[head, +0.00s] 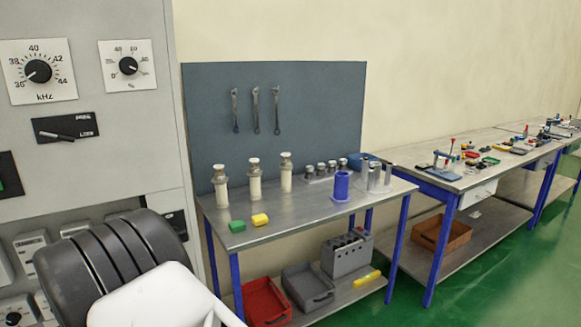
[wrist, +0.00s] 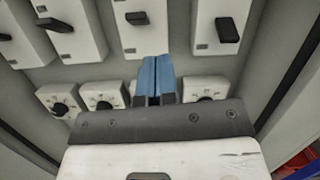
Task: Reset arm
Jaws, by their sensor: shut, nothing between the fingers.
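My gripper (wrist: 156,82) shows in the wrist view with its blue fingers together and nothing between them. It points at the grey panel, in front of a row of dials and below black switches on white plates. In the head view my arm fills the lower left in front of the cabinet; the fingers are not seen there.
A red bin (head: 265,302) and a grey bin (head: 307,288) sit on the lower shelf. The tall control cabinet (head: 120,120) stands close at the left.

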